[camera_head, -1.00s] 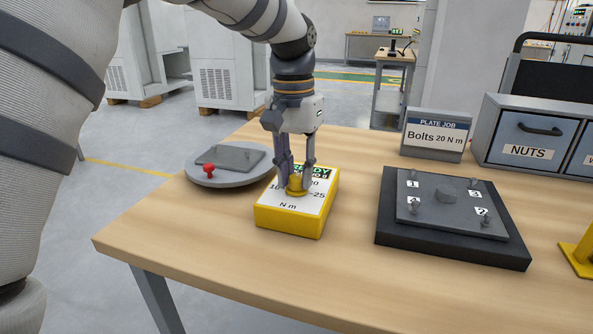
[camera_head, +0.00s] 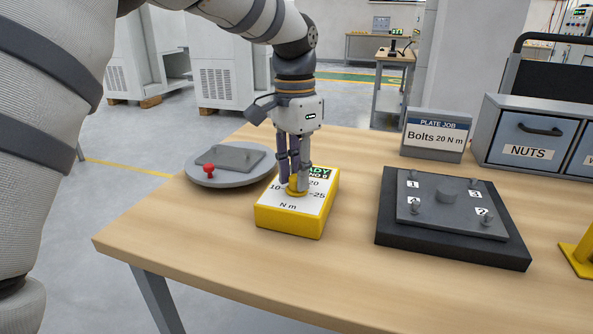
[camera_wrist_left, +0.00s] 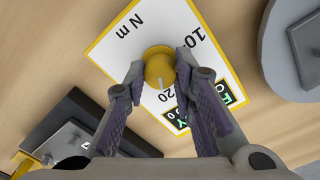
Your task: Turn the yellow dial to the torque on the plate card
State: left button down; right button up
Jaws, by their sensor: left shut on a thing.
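The yellow dial (camera_wrist_left: 159,70) sits on a yellow box (camera_head: 290,228) with a white face. My left gripper (camera_head: 299,188) points down over it, its two fingers shut around the dial's sides. In the left wrist view the gripper (camera_wrist_left: 158,75) frames the dial, whose white pointer line aims at about the printed 20. The 10 and N m also show there; the 25 shows in the head view, and the 15 is hidden. The plate card (camera_head: 434,137) reads "PLATE JOB, Bolts 20 N m". My right gripper is not in view.
A round grey stand (camera_head: 231,178) with a red knob is left of the box. A black base (camera_head: 455,251) carries a numbered grey plate with bolts at right. Behind it is a NUTS drawer (camera_head: 535,138). A yellow bracket (camera_head: 580,252) is at the right edge. The front tabletop is clear.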

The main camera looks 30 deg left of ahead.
aim_at(295, 176)
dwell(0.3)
pick_arm(q)
jog(key=c, duration=1.3)
grip_release()
notch_tip(295, 176, up, 12)
jog(key=shift+a, duration=0.15)
